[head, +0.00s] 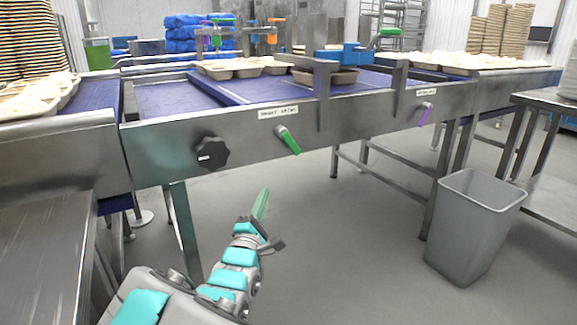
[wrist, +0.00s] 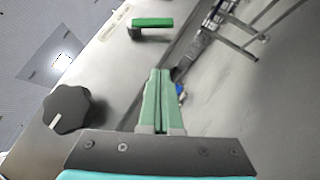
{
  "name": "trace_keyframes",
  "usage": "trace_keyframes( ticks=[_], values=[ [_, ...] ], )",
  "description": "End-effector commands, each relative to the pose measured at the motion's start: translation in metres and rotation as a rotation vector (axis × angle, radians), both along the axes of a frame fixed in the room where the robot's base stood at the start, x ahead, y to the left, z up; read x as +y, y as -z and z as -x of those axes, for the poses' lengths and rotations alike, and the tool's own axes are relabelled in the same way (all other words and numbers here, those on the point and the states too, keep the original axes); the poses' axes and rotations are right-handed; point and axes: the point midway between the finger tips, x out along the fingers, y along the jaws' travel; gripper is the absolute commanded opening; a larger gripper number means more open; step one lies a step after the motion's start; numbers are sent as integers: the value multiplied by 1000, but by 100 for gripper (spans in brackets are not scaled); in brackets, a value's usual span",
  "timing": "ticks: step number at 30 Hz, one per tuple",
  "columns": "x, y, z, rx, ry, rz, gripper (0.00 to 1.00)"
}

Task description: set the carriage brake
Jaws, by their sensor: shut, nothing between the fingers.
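A green lever (head: 288,140) sits on the steel front panel under a white label (head: 278,112) too small to read surely. It slants down to the right. The wrist view also shows the green lever (wrist: 151,23), ahead of my fingers. A purple lever (head: 425,115) with its own small label is farther right on the panel. I cannot tell for certain which one is the carriage brake. My gripper (head: 263,194) is below and left of the green lever, apart from it. In the wrist view my gripper (wrist: 158,72) has its green fingers together, empty.
A black knob (head: 212,153) sticks out of the panel left of the green lever; it also shows in the wrist view (wrist: 68,109). A grey bin (head: 474,222) stands on the floor at right. A steel table (head: 40,260) is at left. Open floor lies between.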

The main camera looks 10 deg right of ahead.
Motion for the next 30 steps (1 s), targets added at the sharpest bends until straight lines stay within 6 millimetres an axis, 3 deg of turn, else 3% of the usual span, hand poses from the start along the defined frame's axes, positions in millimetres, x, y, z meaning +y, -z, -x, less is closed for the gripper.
trace_keyframes(
  ticks=[8,27,30],
  values=[
    [-6,-9,-13,-12,9,19,0],
    [-39,-36,-86,-9,7,17,0],
    [-52,-44,-89,-11,8,19,0]
  ],
)
